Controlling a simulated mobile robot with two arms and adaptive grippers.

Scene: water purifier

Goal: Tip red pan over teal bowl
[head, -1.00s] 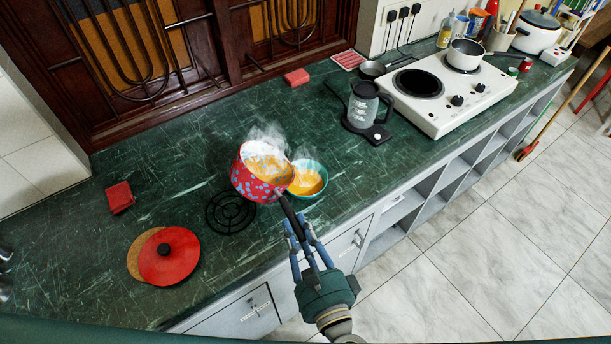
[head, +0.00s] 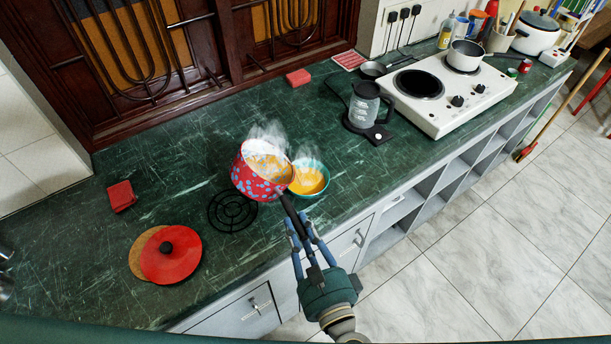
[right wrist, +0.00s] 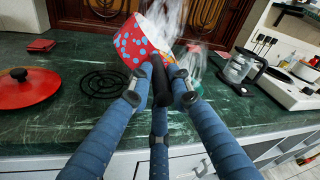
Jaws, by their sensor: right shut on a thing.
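The red pan (head: 262,170) with blue dots is held tilted toward the teal bowl (head: 321,190), its rim at the bowl's left edge. Whether they touch I cannot tell. Orange, steaming contents show inside both. My right gripper (head: 298,236) is shut on the pan's black handle (head: 290,212). In the right wrist view the pan (right wrist: 135,45) is raised ahead of the fingers (right wrist: 158,85), with the handle between them. The bowl (right wrist: 194,82) is partly hidden there behind a finger and steam. My left gripper is not in view.
A black trivet (head: 232,211) lies below left of the pan. A red lid (head: 171,262) lies on a round cork mat (head: 137,258). A kettle (head: 364,104) and a white stove (head: 450,95) stand to the right.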

